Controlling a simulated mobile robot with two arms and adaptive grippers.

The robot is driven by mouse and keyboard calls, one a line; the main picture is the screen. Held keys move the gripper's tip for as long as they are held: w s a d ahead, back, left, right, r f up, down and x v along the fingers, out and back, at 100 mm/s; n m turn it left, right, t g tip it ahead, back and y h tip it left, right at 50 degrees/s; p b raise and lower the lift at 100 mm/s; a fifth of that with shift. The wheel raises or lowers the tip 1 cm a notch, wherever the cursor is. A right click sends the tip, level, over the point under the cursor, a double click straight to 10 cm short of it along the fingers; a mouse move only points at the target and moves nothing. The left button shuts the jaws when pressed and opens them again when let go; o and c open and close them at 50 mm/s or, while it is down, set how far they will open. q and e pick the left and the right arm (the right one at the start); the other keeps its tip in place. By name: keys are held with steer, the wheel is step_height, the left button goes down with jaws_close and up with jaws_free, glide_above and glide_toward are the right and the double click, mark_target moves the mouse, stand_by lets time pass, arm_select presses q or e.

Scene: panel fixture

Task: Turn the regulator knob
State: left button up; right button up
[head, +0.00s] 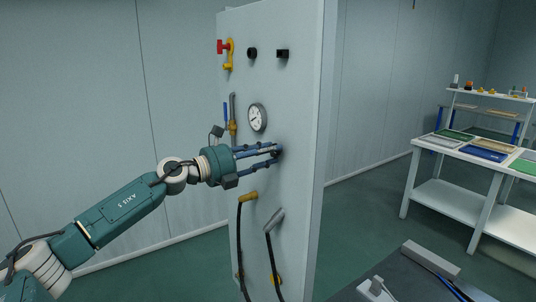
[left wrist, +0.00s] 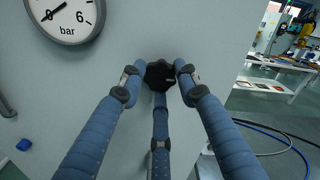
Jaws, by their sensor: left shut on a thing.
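The regulator knob is a dark round knob on the white panel (head: 290,100), below the pressure gauge (head: 257,118). In the left wrist view the knob (left wrist: 159,74) sits between the blue fingers of my left gripper (left wrist: 160,78). The fingers close around it from both sides and from below. In the head view my left gripper (head: 274,154) reaches the panel from the left, and its fingertips hide most of the knob. The gauge also shows in the left wrist view (left wrist: 64,18), marked "bar", with its needle toward the lower left. My right gripper is not in view.
The panel also carries a red and yellow valve (head: 228,52), two black knobs, a brass valve with a blue lever (head: 233,128), and two hoses with yellow and grey ends (head: 247,197) below my gripper. A white workbench (head: 460,200) stands at the right.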

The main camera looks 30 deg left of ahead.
arm_select(q)
steer(key=shift+d+f, duration=0.15)
steer(key=shift+f, duration=0.1)
steer(key=o, duration=0.9)
steer(key=shift+c, duration=0.2)
steer(key=shift+o, duration=1.4)
steer(key=shift+r, duration=0.1)
steer(key=shift+s, duration=0.1)
steer(key=shift+s+a, duration=0.4)
steer(key=shift+s, duration=0.05)
steer(key=shift+v, duration=1.5)
glide_toward(272, 153)
steer(key=shift+v, duration=1.8)
steer(key=shift+d+r, duration=0.15)
steer(key=shift+d, duration=0.05)
